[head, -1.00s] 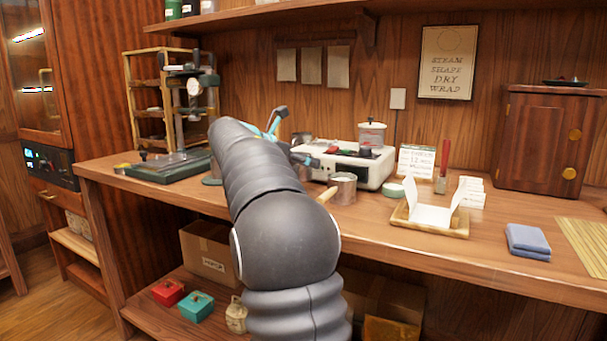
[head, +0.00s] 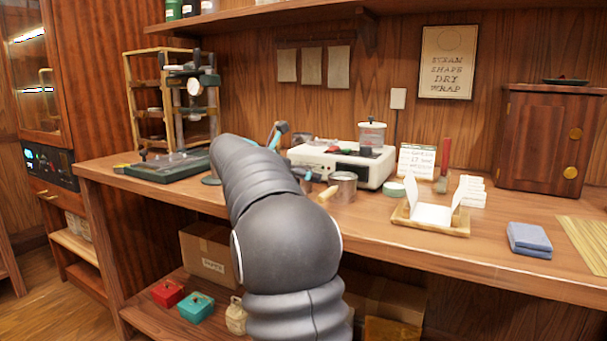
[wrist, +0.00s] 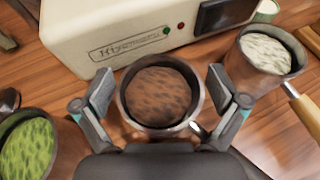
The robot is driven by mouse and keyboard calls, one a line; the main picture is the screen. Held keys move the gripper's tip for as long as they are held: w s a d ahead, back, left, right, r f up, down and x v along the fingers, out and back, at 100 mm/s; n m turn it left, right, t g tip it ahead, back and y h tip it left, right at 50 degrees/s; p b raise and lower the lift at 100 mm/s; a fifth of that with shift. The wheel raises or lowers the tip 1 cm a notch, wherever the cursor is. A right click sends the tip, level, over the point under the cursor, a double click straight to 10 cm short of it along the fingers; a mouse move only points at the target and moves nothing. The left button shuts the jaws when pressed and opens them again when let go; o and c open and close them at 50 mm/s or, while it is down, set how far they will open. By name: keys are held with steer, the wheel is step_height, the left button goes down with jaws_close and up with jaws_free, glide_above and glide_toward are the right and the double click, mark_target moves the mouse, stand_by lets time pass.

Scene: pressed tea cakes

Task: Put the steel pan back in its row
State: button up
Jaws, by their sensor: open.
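In the wrist view, a round steel pan (wrist: 126,88) with brown leaf-like contents stands upright in front of the cream machine. My gripper (wrist: 160,78) is open, with one finger on each side of this pan; narrow gaps seem to show between fingers and rim. A second steel pan (wrist: 237,70) with pale contents and a wooden handle (wrist: 305,108) stands to its right; it also shows in the head view (head: 344,188). A third pan (wrist: 62,140) with green contents is at the lower left, cut by the frame. In the head view my arm hides most of the row.
The cream machine (head: 341,167) stands close behind the pans. A press (head: 170,165) is on the left of the counter. A wooden tray (head: 430,228) with white paper, a blue cloth (head: 529,238) and a wooden cabinet (head: 549,140) are on the right. The front counter edge is mostly clear.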

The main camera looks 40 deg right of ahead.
steer(key=shift+r, duration=0.15)
steer(key=shift+a+r, duration=0.15)
steer(key=shift+a, duration=0.15)
steer(key=v, duration=1.1)
steer(key=shift+a+r+p, duration=0.15)
steer(key=shift+a+p, duration=0.05)
steer(key=shift+p, duration=0.2)
steer(key=s+a+f+m+t+y, duration=0.2)
steer(key=s+a+f+m+y, duration=0.4)
steer(key=s+a+f+m, duration=0.3)
steer(key=s+a+f+m+t+y, duration=0.3)
steer(key=s+a+f+m+y, duration=0.4)
steer(key=s+a+f, duration=0.8)
steer(key=s+a+m, duration=0.2)
steer(key=s, duration=0.3)
steer(key=shift+s+a+f+t+y, duration=0.15)
steer(key=shift+f+t+y, duration=0.15)
steer(key=shift+f, duration=0.05)
